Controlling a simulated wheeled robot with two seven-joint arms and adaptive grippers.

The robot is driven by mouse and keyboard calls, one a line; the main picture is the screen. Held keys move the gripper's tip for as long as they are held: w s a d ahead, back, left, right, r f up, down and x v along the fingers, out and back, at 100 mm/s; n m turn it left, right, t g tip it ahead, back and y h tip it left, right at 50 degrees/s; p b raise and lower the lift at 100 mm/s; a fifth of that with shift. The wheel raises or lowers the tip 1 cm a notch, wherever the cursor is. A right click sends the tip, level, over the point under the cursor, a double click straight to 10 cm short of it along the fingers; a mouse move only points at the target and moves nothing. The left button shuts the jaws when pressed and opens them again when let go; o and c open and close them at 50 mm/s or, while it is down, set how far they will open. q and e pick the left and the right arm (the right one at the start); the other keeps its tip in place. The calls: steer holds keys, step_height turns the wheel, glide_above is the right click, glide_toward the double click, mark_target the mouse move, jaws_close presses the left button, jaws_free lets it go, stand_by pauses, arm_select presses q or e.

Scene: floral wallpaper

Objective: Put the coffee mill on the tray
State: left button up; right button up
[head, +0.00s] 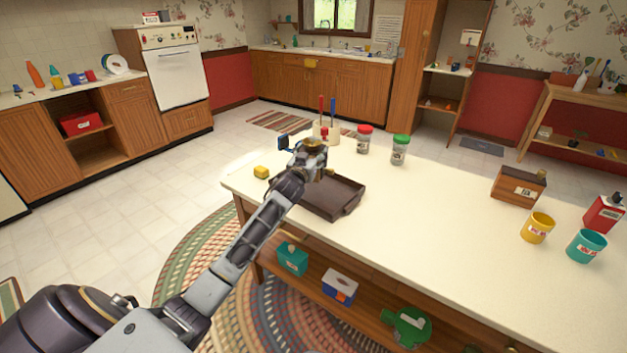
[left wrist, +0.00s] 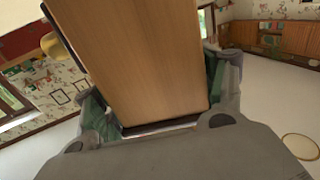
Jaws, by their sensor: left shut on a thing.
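The coffee mill has a wooden body and a brass top (head: 315,144). Its wooden body (left wrist: 145,60) fills the middle of the left wrist view, between the fingers. My left gripper (head: 306,157) is shut on the mill. In the head view they show at the far side of the dark brown tray (head: 347,190), seemingly above the table. My arm hides part of the tray and most of the mill; the exact height cannot be told. The visible part of the tray is empty. My right gripper is not in view.
A wooden box (head: 518,187), yellow mug (head: 537,228) and teal mug (head: 586,247) stand right. The table's middle is clear.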

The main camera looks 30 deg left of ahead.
arm_select(q)
step_height(320, 180, down, 3)
steer(key=shift+f+b, duration=0.2)
steer(key=shift+b, duration=0.1)
steer(key=shift+f, duration=0.35)
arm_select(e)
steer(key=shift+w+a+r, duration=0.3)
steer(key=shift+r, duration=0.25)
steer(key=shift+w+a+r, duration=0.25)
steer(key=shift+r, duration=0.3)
arm_select(q)
steer(key=shift+f, duration=0.35)
steer(key=shift+f+b, duration=0.6)
steer(key=shift+f, duration=1.1)
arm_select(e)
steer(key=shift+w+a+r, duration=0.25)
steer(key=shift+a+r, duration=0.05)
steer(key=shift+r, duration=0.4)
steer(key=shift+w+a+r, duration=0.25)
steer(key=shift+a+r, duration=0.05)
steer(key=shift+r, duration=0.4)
arm_select(q)
steer(key=shift+f, duration=0.1)
steer(key=o, duration=1.1)
steer(key=shift+c, duration=0.2)
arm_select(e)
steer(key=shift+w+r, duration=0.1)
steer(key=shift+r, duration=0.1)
